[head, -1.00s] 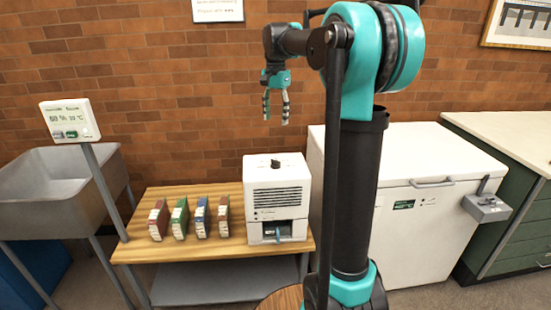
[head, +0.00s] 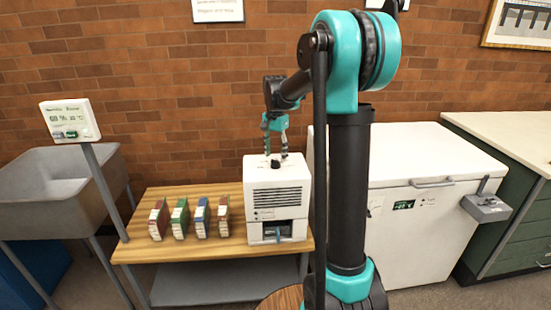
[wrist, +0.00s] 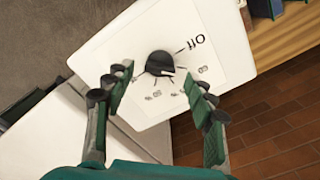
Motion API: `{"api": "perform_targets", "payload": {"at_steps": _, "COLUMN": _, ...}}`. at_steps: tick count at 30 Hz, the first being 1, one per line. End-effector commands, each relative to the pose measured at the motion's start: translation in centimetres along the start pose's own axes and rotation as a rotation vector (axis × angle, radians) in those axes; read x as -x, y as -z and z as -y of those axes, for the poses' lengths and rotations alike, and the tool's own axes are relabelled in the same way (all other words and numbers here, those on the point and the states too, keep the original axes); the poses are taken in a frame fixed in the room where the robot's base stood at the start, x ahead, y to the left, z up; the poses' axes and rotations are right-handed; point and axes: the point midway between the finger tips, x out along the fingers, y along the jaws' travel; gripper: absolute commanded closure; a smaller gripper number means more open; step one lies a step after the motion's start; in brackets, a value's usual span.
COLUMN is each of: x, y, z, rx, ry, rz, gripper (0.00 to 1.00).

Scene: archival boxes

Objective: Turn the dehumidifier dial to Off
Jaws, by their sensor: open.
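The dehumidifier (head: 277,190) is a white box with a dark vent on its front, at the right end of the wooden table. Its black dial (head: 275,164) is on the top face. In the wrist view the dial (wrist: 160,64) shows between the fingertips, with an "Off" label (wrist: 190,43) and other marks around it. My gripper (head: 276,152) is just above the top face, pointing down. In the wrist view my gripper's (wrist: 157,90) two fingers are spread on either side of the dial.
Several coloured boxes (head: 190,220) stand on the wooden table (head: 180,258) left of the dehumidifier. A white chest freezer (head: 430,230) stands to the right. A display panel (head: 70,120) on a post and a grey sink (head: 60,190) are at the left.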

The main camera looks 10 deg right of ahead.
Motion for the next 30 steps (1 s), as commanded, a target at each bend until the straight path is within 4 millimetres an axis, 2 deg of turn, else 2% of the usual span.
{"api": "perform_targets", "payload": {"at_steps": 6, "x": -1.8, "y": 0.0, "z": 0.0, "rx": 0.0, "ry": 0.0, "rz": 0.0, "gripper": 0.45}}
{"api": "perform_targets", "payload": {"at_steps": 16, "x": -2.0, "y": 0.0, "z": 0.0, "rx": 0.0, "ry": 0.0, "rz": 0.0, "gripper": 0.46}}
{"api": "perform_targets", "payload": {"at_steps": 27, "x": -2.0, "y": 0.0, "z": 0.0, "rx": 0.0, "ry": 0.0, "rz": 0.0, "gripper": 0.92}}
{"api": "perform_targets", "payload": {"at_steps": 30, "x": -2.0, "y": 0.0, "z": 0.0, "rx": 0.001, "ry": 0.0, "rz": 0.0, "gripper": 0.95}}
